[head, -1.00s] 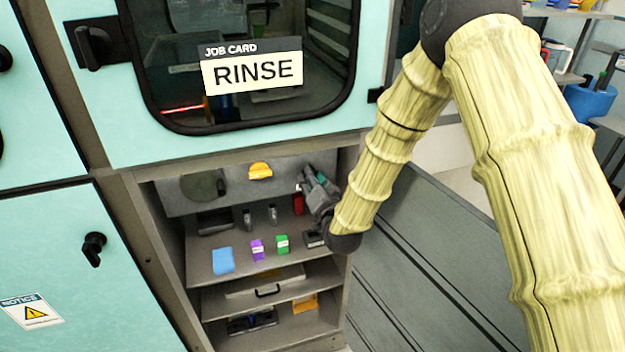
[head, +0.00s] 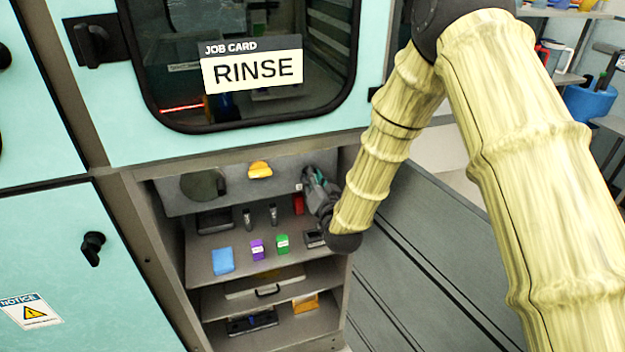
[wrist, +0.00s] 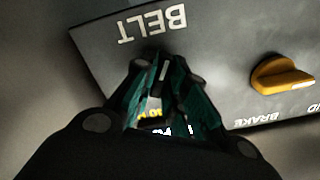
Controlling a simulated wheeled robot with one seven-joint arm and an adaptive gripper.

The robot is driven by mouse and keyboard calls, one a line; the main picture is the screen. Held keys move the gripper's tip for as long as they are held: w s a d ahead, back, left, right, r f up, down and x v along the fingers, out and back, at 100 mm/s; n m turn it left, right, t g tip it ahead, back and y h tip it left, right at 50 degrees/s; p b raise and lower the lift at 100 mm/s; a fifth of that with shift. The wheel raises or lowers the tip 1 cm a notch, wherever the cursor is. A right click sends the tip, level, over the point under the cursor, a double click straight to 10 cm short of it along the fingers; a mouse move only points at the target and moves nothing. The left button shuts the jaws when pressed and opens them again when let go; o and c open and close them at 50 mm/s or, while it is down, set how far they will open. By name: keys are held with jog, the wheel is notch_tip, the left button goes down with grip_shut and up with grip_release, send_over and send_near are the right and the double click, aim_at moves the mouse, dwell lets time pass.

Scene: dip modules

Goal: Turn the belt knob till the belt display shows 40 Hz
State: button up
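The belt knob (wrist: 165,70) is dark with a white mark. It sits below the upside-down BELT label (wrist: 152,24) on the grey panel in the wrist view. My gripper (wrist: 160,66) has its teal fingers closed around the knob, which is mostly hidden between them. The belt display (wrist: 153,113) shows in part between the fingers, with yellow characters; its full reading is covered. In the head view my gripper (head: 310,178) is at the right end of the panel inside the open bay, and the knob is hidden there.
An orange brake knob (wrist: 283,75) is beside the belt knob; it also shows in the head view (head: 260,170). Below are a shelf with a blue block (head: 222,261), a purple box (head: 257,250) and a green box (head: 282,244). A RINSE card (head: 252,72) hangs above.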

jog(key=shift+o, duration=1.3)
jog(key=v, duration=1.2)
jog(key=shift+s+d, duration=0.1)
